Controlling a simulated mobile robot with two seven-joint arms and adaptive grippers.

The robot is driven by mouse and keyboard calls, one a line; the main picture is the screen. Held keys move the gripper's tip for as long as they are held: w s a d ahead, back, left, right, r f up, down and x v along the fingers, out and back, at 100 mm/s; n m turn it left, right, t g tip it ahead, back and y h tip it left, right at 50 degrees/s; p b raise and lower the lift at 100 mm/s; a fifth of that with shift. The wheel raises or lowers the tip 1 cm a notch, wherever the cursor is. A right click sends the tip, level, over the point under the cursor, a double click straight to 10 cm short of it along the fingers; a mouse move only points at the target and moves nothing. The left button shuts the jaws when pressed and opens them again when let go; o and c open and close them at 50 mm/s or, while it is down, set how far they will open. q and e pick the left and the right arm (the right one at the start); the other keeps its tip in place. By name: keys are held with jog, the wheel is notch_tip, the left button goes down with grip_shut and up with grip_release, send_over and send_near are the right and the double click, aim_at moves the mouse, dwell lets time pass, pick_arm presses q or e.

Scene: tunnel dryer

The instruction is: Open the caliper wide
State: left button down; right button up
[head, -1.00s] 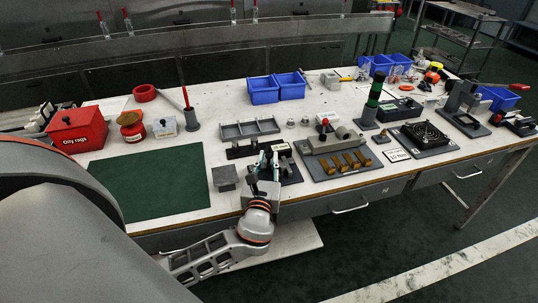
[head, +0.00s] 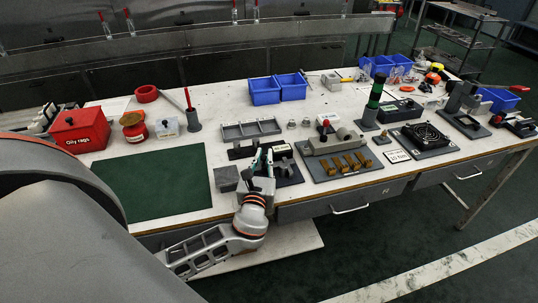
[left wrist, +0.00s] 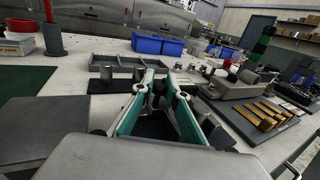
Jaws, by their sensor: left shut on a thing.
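The caliper, a dark tool with a pale display (head: 283,150), lies on a black pad (head: 290,174) near the front edge of the bench. My left gripper (head: 262,160) is at the left side of this pad, in front of the caliper, and covers part of it. In the left wrist view my left gripper (left wrist: 160,84) has its teal-lined fingers closed around a small dark part of the caliper. The fingers hide most of that part, and how wide the caliper jaws stand cannot be made out. My right gripper is not in view.
A grey divided tray (head: 250,130) is behind. A grey fixture plate (head: 340,165) with brass pieces is to the right. Blue bins (head: 264,91) stand farther back.

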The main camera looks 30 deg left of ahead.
pick_arm(q)
jog(key=shift+s+a+r, duration=0.15)
jog(key=shift+s+a, duration=0.25)
jog(key=shift+s, duration=0.1)
jog(key=shift+s+a, duration=0.1)
jog(key=c, duration=2.3)
grip_release()
jog(key=shift+c, duration=0.2)
jog(key=shift+s+f, duration=0.1)
jog(key=shift+f, duration=0.1)
jog(key=v, duration=1.2)
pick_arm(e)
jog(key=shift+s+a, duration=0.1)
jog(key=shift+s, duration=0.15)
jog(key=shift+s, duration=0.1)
